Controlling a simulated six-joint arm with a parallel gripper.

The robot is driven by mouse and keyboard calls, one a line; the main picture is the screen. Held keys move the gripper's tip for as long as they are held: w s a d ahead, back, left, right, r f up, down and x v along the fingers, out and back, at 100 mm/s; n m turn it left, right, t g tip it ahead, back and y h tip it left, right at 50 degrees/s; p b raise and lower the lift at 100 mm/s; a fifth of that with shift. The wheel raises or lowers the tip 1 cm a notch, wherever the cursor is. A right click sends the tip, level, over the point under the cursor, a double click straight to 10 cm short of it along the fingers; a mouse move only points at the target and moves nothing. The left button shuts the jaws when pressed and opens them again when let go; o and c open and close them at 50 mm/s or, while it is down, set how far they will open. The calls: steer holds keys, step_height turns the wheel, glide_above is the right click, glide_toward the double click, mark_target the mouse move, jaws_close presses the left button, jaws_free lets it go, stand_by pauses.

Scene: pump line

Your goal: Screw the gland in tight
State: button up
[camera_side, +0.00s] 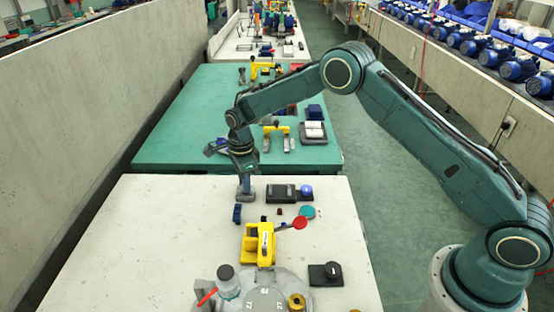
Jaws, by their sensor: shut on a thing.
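A yellow clamp (259,243) with a red-tipped lever stands mid-bench. A black case (283,193), a teal disc (307,212), a blue block (237,213), a black device (325,274) and a grey round housing (262,294) with a brass fitting (297,302) surround it.

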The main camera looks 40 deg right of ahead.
steer(key=shift+m, duration=2.6)
steer(key=o, duration=0.6)
steer(key=shift+o, duration=0.2)
steer(key=shift+r, duration=2.25)
steer(key=shift+n, duration=0.4)
